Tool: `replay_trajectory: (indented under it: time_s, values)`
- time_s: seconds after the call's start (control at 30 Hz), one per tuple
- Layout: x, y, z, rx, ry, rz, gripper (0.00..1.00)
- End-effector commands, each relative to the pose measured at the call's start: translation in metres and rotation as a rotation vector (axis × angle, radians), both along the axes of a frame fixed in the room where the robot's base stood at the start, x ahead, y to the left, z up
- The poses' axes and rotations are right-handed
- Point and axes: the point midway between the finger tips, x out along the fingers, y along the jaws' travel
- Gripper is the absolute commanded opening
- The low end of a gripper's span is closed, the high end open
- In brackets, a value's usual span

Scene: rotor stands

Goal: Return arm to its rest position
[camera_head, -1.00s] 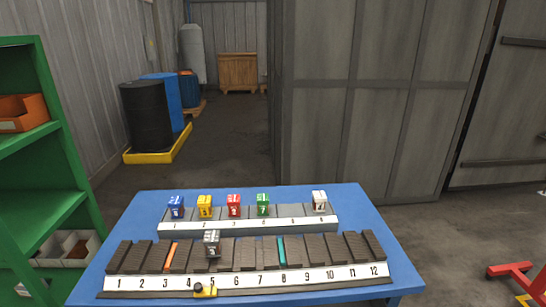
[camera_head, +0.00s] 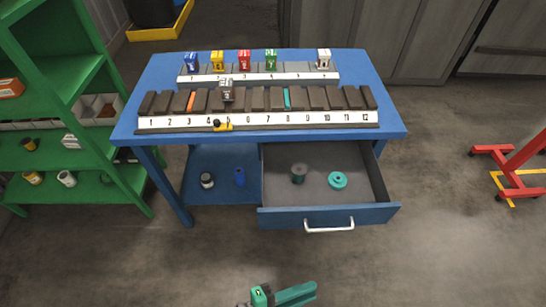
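At the bottom edge of the head view a teal bar with a small green labelled block and dark parts shows, cut off by the frame. It looks like part of my arm end, my gripper (camera_head: 280,295). Its fingers cannot be made out, so I cannot tell whether it is open or shut. It is in front of the blue table (camera_head: 391,126), apart from it, below the open drawer (camera_head: 330,216). The rest of my arm is out of view.
The drawer juts out, holding a dark spool (camera_head: 298,173) and a teal flanged part (camera_head: 338,180). Numbered racks with coloured blocks stand on the table. A green shelf (camera_head: 75,130) is at left, a red stand (camera_head: 510,165) at right. Floor in front is clear.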

Motion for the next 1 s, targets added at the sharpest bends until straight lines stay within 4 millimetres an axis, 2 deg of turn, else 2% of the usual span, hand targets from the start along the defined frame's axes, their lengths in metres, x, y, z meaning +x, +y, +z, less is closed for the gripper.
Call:
replay_trajectory:
  time_s: [0.27,0.47,0.63,0.73,0.87,1.0]
  values:
    - [0.004,0.004,-0.034,0.141,-0.004,0.11,0.18]
    - [0.004,0.014,-0.062,0.294,-0.029,0.198,0.18]
    - [-0.002,0.032,-0.088,0.501,-0.086,0.28,0.18]
    - [-0.01,0.051,-0.101,0.684,-0.158,0.327,0.18]
    - [-0.022,0.078,-0.1,0.949,-0.303,0.36,0.18]
    - [-0.034,0.1,-0.074,1.221,-0.507,0.358,0.18]
